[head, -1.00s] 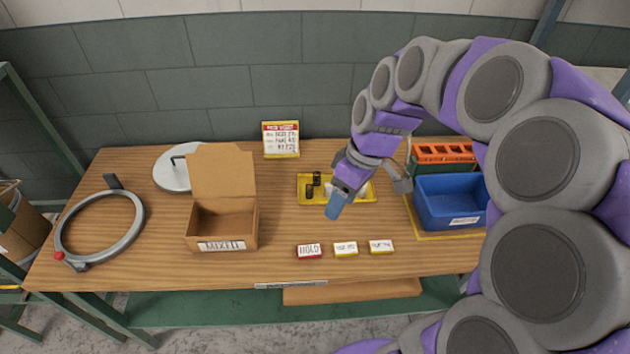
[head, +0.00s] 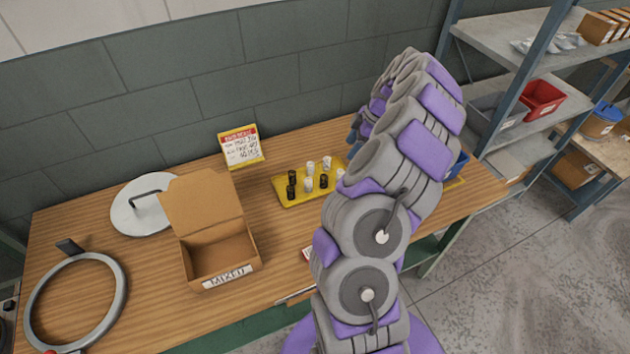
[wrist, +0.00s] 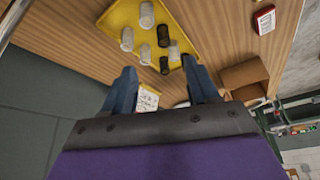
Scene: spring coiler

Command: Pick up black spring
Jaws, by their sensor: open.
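Small black and white springs stand on a yellow tray (head: 303,201) on the wooden table. In the head view one black spring (head: 292,176) is at the tray's left end, with another black spring (head: 291,192) in front of it and a third black spring (head: 323,181) further right. White springs (head: 308,184) stand among them. In the wrist view my gripper (wrist: 160,68) is open and empty, its two blue fingers pointing toward the tray. A black spring (wrist: 164,65) appears between the fingertips in the picture; I cannot tell the distance.
An open cardboard box labelled MIXED (head: 222,258) stands left of the tray. A round metal lid (head: 140,208) and a grey ring (head: 75,300) lie further left. A sign (head: 240,147) stands behind. A blue bin (head: 459,165) is partly hidden by my arm. Shelves (head: 520,100) stand right.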

